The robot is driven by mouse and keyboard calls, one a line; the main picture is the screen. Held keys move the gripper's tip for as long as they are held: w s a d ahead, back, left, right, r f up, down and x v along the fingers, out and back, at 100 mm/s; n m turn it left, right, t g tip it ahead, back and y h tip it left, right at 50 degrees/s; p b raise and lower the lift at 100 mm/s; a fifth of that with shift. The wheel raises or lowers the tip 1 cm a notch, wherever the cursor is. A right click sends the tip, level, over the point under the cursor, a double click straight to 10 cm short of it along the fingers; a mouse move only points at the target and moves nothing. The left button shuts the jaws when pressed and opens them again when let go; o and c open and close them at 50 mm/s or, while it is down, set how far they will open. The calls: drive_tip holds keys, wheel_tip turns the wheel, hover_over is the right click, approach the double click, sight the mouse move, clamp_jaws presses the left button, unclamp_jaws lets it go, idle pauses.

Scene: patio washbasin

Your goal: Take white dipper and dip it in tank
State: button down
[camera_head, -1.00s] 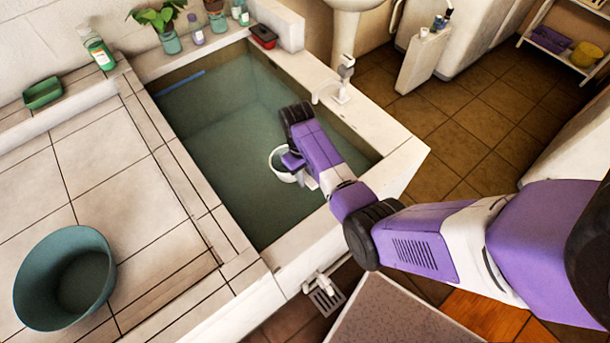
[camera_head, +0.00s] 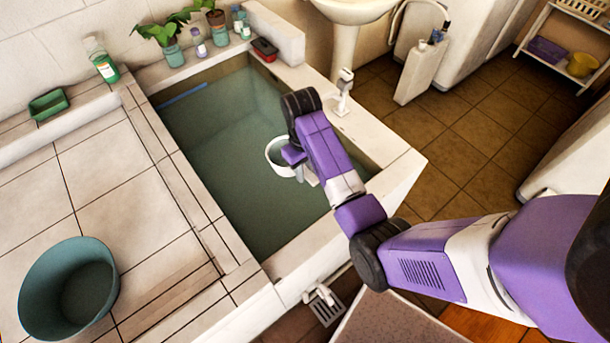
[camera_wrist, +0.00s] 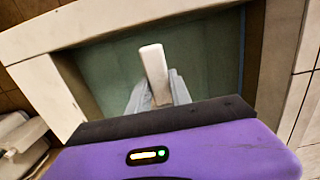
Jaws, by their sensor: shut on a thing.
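The white dipper (camera_head: 279,162) is a round white cup, seen in the head view over the tank at the end of my arm. My gripper (camera_head: 303,168) is shut on its handle. In the wrist view the white handle (camera_wrist: 155,72) stands between the two grey fingers of my gripper (camera_wrist: 158,95). The tank (camera_head: 398,172) is a sunken basin with a pale rim and greenish water (camera_head: 225,135). I cannot tell whether the dipper touches the water. The dipper's cup is hidden in the wrist view.
A teal tub (camera_head: 50,300) stands on the tiled ledge at the left.

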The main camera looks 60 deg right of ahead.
drive_tip(key=shift+t, duration=0.3)
drive_tip(key=shift+r, duration=3.8)
